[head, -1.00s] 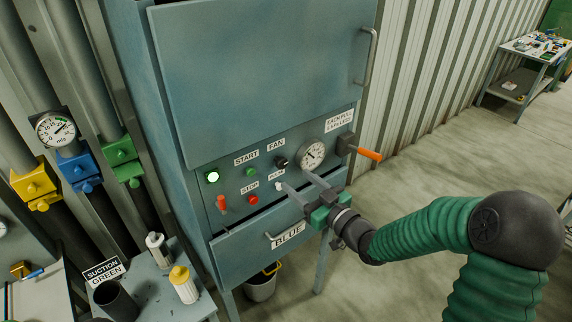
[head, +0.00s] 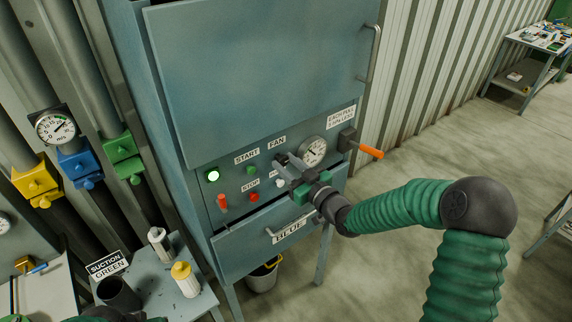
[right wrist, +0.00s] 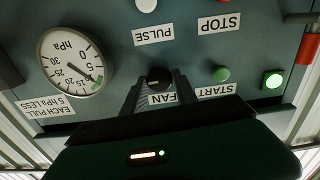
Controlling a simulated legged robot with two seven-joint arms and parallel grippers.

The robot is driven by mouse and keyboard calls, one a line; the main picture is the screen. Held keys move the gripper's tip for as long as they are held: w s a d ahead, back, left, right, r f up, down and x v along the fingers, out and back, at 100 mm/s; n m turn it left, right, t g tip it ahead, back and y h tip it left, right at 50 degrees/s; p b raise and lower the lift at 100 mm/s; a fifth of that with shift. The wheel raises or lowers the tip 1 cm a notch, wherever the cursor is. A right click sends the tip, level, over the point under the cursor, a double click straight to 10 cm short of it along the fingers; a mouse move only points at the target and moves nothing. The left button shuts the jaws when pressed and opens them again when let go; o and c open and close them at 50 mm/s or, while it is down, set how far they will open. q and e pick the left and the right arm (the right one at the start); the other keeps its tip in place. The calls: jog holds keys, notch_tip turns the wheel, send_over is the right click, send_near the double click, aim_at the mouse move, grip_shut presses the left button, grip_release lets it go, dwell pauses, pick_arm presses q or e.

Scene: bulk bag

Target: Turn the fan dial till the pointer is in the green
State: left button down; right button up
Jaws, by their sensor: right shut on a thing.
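The black fan dial (right wrist: 158,74) sits on the cabinet's control panel beside its FAN label (head: 277,142). My right gripper (head: 284,163) is at the panel, its fingers shut on the dial; in the head view they hide it. In the upside-down right wrist view the fingers (right wrist: 157,86) stand either side of the dial. The round hPa gauge (head: 313,152) is right of the dial; it also shows in the right wrist view (right wrist: 76,62), its needle near a small green mark. Another gauge, in m/s (head: 56,128), hangs on the left pipes. My left gripper is not in view.
Near the dial are a green START button (head: 252,170), a red STOP button (head: 254,197), a white PULSE button (head: 280,183) and a lit green lamp (head: 213,175). An orange-handled lever (head: 369,151) sticks out right of the gauge. A drawer (head: 240,246) is below.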

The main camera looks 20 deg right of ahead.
jog(key=shift+d+f, duration=0.2)
grip_shut()
jog(key=n+b, duration=0.2)
jog(key=b, duration=0.2)
jog(key=n+b, duration=0.3)
jog(key=b, duration=0.1)
jog(key=shift+s+a+f, duration=0.1)
jog(key=shift+a+f, duration=0.1)
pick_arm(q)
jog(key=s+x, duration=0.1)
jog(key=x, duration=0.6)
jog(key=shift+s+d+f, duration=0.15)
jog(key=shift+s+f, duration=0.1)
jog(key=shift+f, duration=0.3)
pick_arm(e)
jog(key=shift+r, duration=0.15)
jog(key=o, duration=0.6)
grip_release()
jog(key=o, duration=0.4)
jog(key=shift+s+r, duration=0.15)
jog(key=shift+s, duration=0.05)
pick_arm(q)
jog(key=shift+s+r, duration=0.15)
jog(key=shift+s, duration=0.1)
pick_arm(e)
jog(key=shift+r, duration=0.1)
